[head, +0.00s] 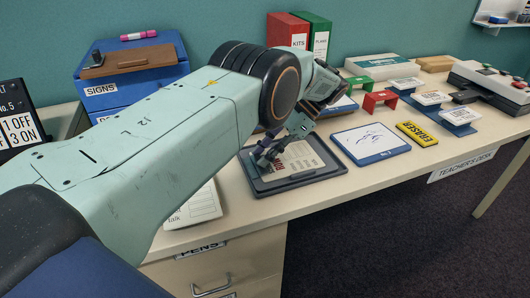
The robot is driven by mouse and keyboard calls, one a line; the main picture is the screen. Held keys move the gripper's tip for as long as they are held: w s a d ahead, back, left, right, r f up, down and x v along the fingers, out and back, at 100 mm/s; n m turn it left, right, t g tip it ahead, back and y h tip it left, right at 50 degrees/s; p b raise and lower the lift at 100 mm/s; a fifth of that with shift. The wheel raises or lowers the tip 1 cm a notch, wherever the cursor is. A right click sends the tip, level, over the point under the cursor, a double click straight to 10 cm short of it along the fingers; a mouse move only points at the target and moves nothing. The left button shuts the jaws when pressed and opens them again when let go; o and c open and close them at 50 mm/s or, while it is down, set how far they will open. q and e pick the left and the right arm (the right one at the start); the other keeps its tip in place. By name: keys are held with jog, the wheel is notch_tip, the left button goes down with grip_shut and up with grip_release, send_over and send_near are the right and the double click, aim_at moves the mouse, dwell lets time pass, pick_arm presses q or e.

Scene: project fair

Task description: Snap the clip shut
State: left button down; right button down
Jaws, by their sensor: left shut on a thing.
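A dark clipboard (325,172) lies flat on the desk with a printed sheet (301,157) on it. My left gripper (265,158) reaches down from above to the clipboard's upper left part. It is shut on the clip there. The fingers hide most of the clip, so I cannot tell whether it is flat against the sheet or raised. My right gripper is not in view.
A blue-framed white tablet (370,141) and a yellow eraser (417,133) lie right of the clipboard on the desk (335,197). White papers (196,207) lie left of it. Red and green stands (380,98) and binders (320,35) are behind.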

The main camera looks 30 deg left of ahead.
pick_arm(q)
jog(key=shift+f, duration=0.1)
jog(key=c, duration=1)
grip_release()
notch_tip(320, 180, up, 10)
